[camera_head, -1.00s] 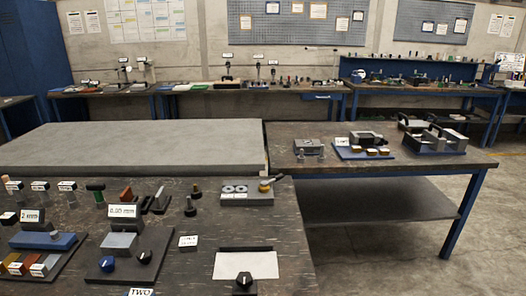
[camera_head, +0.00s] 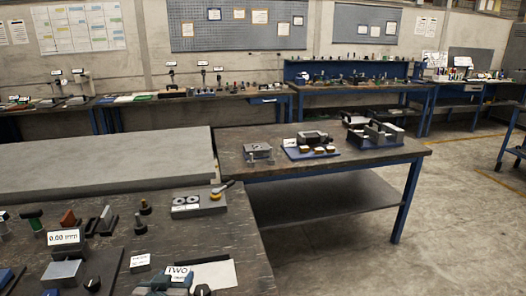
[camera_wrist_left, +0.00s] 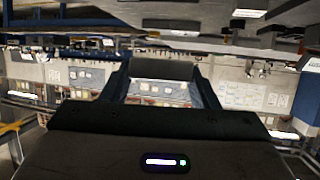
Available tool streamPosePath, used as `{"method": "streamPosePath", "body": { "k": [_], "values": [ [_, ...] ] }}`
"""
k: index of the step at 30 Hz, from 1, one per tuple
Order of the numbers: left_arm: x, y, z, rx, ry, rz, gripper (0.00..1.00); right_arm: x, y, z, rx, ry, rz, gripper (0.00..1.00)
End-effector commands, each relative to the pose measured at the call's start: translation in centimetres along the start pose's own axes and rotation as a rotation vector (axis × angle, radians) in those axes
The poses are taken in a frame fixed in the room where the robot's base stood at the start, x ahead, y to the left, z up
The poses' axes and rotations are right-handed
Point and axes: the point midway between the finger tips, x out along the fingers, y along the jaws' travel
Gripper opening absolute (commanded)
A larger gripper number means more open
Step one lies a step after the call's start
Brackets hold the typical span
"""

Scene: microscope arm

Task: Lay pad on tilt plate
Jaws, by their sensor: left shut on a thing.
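In the left wrist view the gripper (camera_wrist_left: 162,88) is shut on a dark grey block, which I take to be the pad (camera_wrist_left: 161,69). My right gripper is not in view.
A black knob (camera_head: 92,284) stands by the plate. A side table (camera_head: 340,165) holds several fixtures. A large grey slab (camera_head: 100,160) lies behind.

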Motion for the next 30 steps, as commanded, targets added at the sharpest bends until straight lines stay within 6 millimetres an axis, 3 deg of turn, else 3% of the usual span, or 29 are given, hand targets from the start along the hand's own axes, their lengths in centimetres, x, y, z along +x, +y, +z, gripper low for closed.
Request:
{"method": "streamPosePath", "body": {
  "k": [8,13,17,24,30],
  "values": [
    [0.0,0.8,-0.8,0.008,0.009,0.017,0.18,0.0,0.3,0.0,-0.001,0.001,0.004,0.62],
    [0.0,-0.5,0.3,0.004,-0.002,-0.008,0.18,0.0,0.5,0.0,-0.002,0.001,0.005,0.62],
    [-0.2,-3.1,2.6,-0.009,-0.019,-0.059,0.18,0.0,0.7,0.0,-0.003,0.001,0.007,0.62],
    [-1.4,-9.5,7.0,-0.036,-0.028,-0.165,0.18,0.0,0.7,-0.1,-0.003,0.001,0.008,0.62],
    [-2.8,-14.2,9.5,-0.044,-0.017,-0.214,0.18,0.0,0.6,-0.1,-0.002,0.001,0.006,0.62]
  ]
}}
